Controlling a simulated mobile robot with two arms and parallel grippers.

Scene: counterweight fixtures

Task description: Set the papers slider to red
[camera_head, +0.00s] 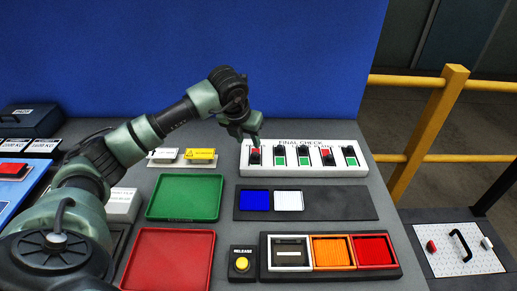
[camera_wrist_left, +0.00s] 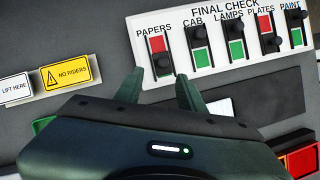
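The white FINAL CHECK panel (camera_head: 300,172) holds a row of sliders labelled PAPERS, CAB, LAMPS, PLATES and PAINT. The papers slider (camera_wrist_left: 163,63) is leftmost. Its dark knob sits low in its slot, with a red patch (camera_wrist_left: 157,43) showing above it. My left gripper (camera_head: 254,142) is over the panel's left end, near the papers slider. In the left wrist view its fingers (camera_wrist_left: 161,88) are apart and empty, with the papers knob just beyond the gap between their tips. Contact with the knob is not visible. My right gripper is not in view.
The cab (camera_wrist_left: 197,35) and lamps (camera_wrist_left: 232,30) knobs sit close to the right, with green below them. A NO RIDERS sign (camera_wrist_left: 66,74) lies to the left. Green (camera_head: 184,199) and red (camera_head: 168,260) trays and a yellow RELEASE button (camera_head: 241,264) are nearer.

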